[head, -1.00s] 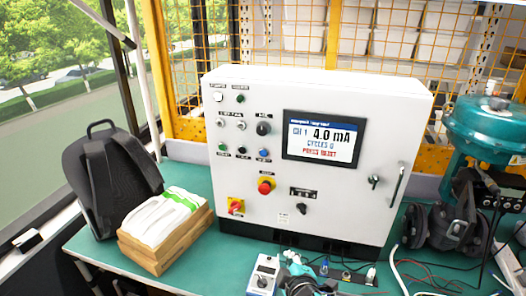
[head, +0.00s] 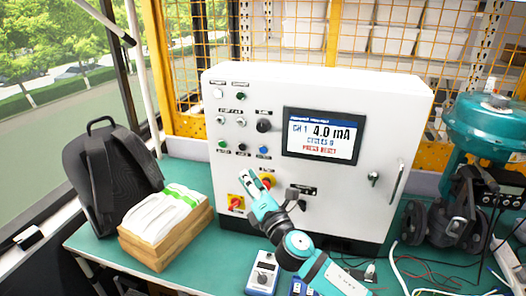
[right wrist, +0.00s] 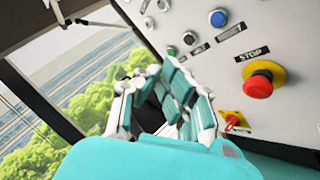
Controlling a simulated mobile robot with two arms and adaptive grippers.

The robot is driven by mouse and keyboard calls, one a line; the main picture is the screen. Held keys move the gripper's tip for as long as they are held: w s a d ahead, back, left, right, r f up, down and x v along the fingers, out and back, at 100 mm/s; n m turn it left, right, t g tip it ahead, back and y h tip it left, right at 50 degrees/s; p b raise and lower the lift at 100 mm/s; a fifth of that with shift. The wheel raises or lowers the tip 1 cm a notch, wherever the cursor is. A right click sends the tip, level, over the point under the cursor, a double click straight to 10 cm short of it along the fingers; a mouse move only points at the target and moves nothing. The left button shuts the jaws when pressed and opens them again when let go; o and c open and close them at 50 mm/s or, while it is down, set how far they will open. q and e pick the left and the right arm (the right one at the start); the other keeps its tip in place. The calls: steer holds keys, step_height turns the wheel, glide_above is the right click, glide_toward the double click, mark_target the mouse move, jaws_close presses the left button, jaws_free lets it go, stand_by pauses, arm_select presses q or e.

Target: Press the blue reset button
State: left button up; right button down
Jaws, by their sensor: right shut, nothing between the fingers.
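The blue reset button (head: 263,152) is on the front of the white control cabinet, below and left of its screen. In the right wrist view the blue button (right wrist: 218,18) is near the top edge, unobstructed. My right gripper (head: 246,176) is shut and empty. In the head view it shows below and left of the blue button and partly covers the red stop button. In the right wrist view the gripper (right wrist: 165,72) is apart from the blue button, which lies up and right of its fingers. My left gripper is not in view.
A green button (head: 222,144) and a black button (head: 242,147) sit left of the blue one. The red stop button (right wrist: 259,84) and a red-yellow switch (head: 236,203) are lower. The screen (head: 322,135) reads 4.0 mA.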

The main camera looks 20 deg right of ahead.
mark_target(263, 150)
steer(key=shift+w+d+b, duration=0.4)
steer(key=shift+w+d, duration=0.45)
steer(key=shift+w, duration=0.35)
steer(key=shift+w+d+b, duration=0.45)
steer(key=shift+w+d, duration=0.35)
steer(key=shift+w, duration=0.45)
steer(key=shift+w+d+b, duration=0.4)
steer(key=shift+w+d, duration=0.45)
steer(key=shift+w, duration=0.35)
steer(key=shift+w, duration=0.1)
steer(key=shift+w+d, duration=0.2)
steer(key=shift+w, duration=0.05)
steer(key=shift+w+d, duration=0.2)
steer(key=shift+w, duration=0.1)
steer(key=shift+s+a, duration=0.4)
steer(key=shift+s, duration=0.3)
steer(key=shift+a, duration=0.1)
